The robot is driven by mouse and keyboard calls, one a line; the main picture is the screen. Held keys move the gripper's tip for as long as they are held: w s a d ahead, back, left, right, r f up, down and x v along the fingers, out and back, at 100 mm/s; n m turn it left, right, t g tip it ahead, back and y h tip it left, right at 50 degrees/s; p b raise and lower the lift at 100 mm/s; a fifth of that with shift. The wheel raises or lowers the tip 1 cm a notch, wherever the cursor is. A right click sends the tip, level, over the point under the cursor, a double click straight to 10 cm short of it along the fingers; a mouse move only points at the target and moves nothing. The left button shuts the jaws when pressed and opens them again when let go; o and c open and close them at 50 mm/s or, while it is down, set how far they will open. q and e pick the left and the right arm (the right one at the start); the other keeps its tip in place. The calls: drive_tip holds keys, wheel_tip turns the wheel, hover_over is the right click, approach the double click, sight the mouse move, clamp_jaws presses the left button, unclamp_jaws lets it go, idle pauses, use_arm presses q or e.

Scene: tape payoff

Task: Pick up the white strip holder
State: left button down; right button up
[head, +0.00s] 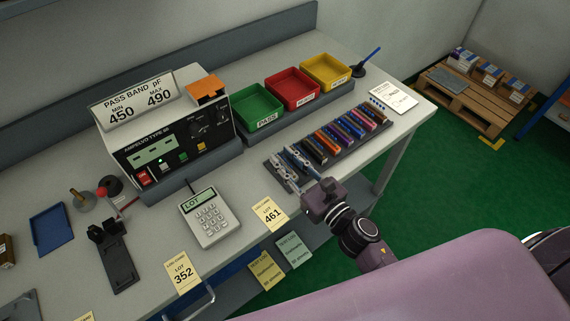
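My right gripper (283,157) reaches in from the lower right, over the near left end of a dark rack (270,167). Its two pale grey fingers look spread apart, lying over the rack's end slots. Several strip holders (335,140) in orange, blue, purple and other colours lie side by side in the rack to the right of the fingers. I cannot clearly make out a white strip holder; the fingers cover the rack's left end, and pale parts there blend with them. My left gripper is not in view.
Green (257,112), red (291,90) and yellow (327,72) bins stand behind the rack. A meter (165,145) and a keypad device (209,217) stand to the left. A LOT 461 card (269,213) lies near the bench's front edge.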

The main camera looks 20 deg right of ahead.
clamp_jaws()
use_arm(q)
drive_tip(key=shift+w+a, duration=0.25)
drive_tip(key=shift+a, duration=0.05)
use_arm(e)
drive_tip(key=shift+r, duration=0.1)
